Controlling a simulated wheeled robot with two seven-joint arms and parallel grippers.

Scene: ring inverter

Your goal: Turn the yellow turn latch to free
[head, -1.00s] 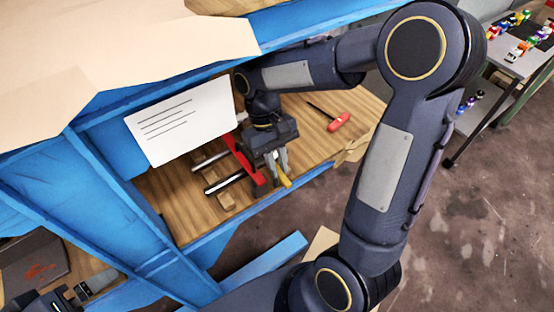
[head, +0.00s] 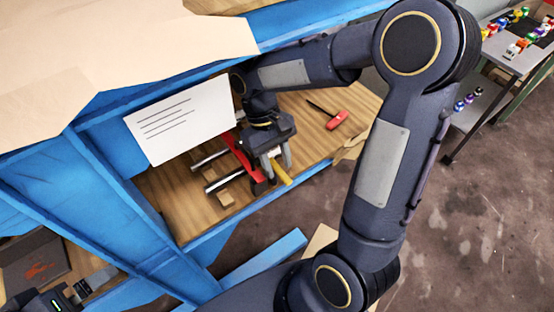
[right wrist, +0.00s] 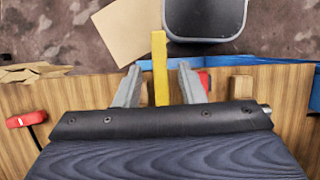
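The yellow turn latch (head: 281,172) shows as a short bar at the front of the wooden shelf. In the right wrist view the latch (right wrist: 160,66) stands upright between the two fingertips, with a gap on each side. My right gripper (head: 273,168) is open around it and hides part of the latch's mount. It also shows in the right wrist view (right wrist: 158,84). A red part (head: 238,154) and metal rods (head: 218,182) lie just left of the gripper. My left gripper (head: 92,284) is at the lower left, far from the latch; its fingers are unclear.
A white sheet with lines (head: 182,122) stands behind the rods. A red-handled tool (head: 337,120) lies on the shelf at right. Blue frame beams (head: 130,215) border the shelf. A side table (head: 520,58) with small coloured items stands at far right.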

